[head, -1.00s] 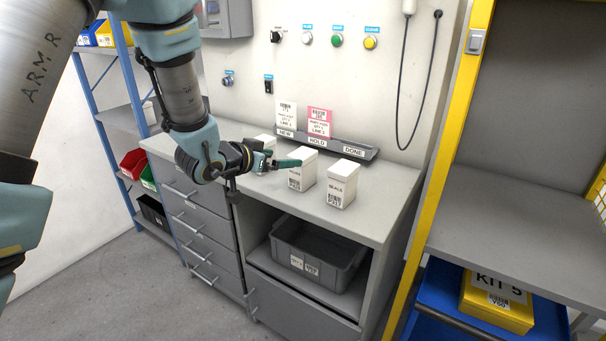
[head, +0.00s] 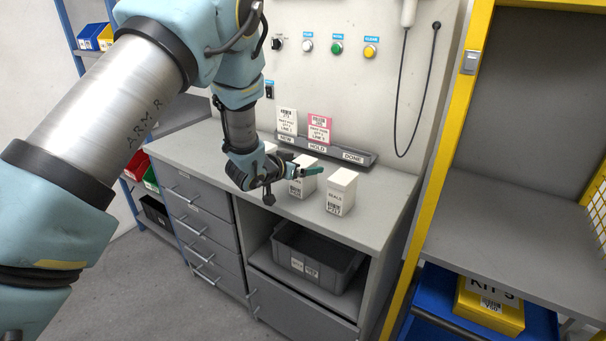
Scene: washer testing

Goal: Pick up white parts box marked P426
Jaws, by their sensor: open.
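Three white lidded parts boxes stand in a row on the grey bench top (head: 385,205). The right box (head: 341,192) reads SEALS, with a barcode and a number too small to read surely. The middle box (head: 298,188) is partly covered by my gripper (head: 303,170). The left box (head: 270,147) shows only its top behind my arm. I cannot tell for sure which one is marked P426. My gripper is open, with a teal finger lying across the middle box's upper part; I cannot tell whether it touches.
Behind the boxes, a dark card rail (head: 352,158) holds a white card (head: 287,122) and a pink card (head: 319,129). A grey bin (head: 315,262) sits on the shelf below. A yellow-framed rack (head: 440,130) stands right. The bench's front right is clear.

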